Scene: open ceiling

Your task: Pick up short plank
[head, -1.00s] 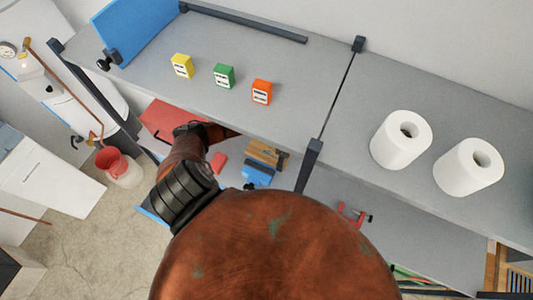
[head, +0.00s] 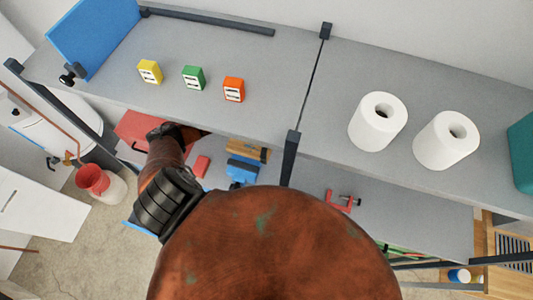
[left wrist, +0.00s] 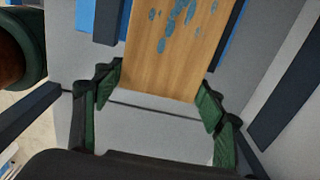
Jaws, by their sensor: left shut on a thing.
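The short plank (left wrist: 165,55) is a light wooden board with blue paint spots in the left wrist view. Its near end sits between the green-padded fingers of my left gripper (left wrist: 162,92), which is shut on it. In the head view my left arm reaches under the upper shelf, and the left gripper (head: 183,135) shows only in part at the shelf's front edge. The shelf hides its fingertips and I cannot make out the held plank there. My right gripper is not in view.
The grey upper shelf (head: 215,50) overhangs the arm, with a dark post (head: 290,158) to its right. On the lower level are a red box (head: 140,124), a red block (head: 201,166), a wooden-and-dark item (head: 248,150) and a blue item (head: 242,171).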

